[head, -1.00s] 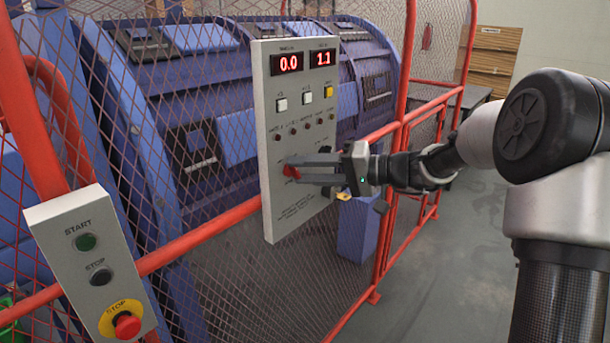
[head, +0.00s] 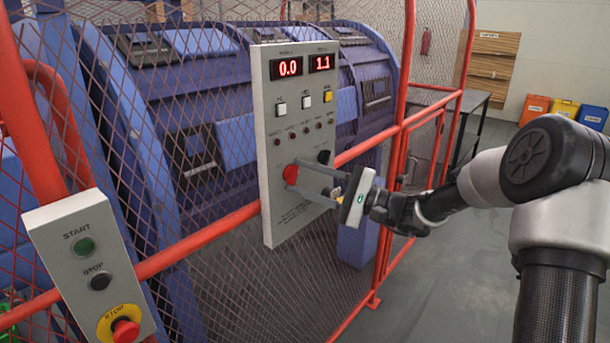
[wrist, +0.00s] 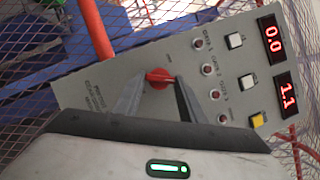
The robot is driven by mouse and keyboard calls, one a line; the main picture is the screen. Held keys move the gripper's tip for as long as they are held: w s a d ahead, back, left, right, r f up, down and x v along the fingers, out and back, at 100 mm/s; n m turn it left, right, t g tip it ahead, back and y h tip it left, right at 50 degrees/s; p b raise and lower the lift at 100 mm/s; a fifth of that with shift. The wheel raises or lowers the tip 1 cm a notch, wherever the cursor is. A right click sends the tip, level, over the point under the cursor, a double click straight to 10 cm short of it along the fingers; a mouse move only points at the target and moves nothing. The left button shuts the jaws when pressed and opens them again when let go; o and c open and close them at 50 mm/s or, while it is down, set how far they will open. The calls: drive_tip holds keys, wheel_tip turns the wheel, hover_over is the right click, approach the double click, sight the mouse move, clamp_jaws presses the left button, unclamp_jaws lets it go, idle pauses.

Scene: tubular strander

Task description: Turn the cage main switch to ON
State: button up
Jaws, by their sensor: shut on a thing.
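The cage main switch appears as a red rotary knob (head: 291,173) low on the grey control panel (head: 285,225). It also shows in the wrist view (wrist: 158,79), between my fingertips. My gripper (head: 297,174) is shut on the red knob, coming from the right with its body tilted. In the wrist view, my fingers (wrist: 161,77) stand on either side of the knob and partly cover it. The ON and OFF labels are too small to read, so the switch position cannot be told from them.
A black knob (head: 324,157) sits right of the red one, close to my fingers. Red displays (head: 304,66) read 0.0 and 1.1 above buttons and dark lamps. A START/STOP box (head: 95,265) is at lower left. Red-framed mesh fence (head: 220,236) stands behind the panel.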

drive_tip(key=shift+f+m+t+y+p, duration=0.15)
drive_tip(key=shift+m+t+p, duration=0.2)
drive_tip(key=shift+m, duration=0.6)
drive_tip(key=shift+m+t+y+p, duration=0.15)
drive_tip(key=shift+m+t+p, duration=0.2)
drive_tip(key=shift+m, duration=0.9)
drive_tip(key=o, duration=1.1)
drive_tip(key=shift+c, duration=0.2)
drive_tip(key=shift+s, duration=0.1)
drive_tip(key=v, duration=1.7)
drive_tip(key=shift+f, duration=0.2)
drive_tip(key=shift+s, duration=0.15)
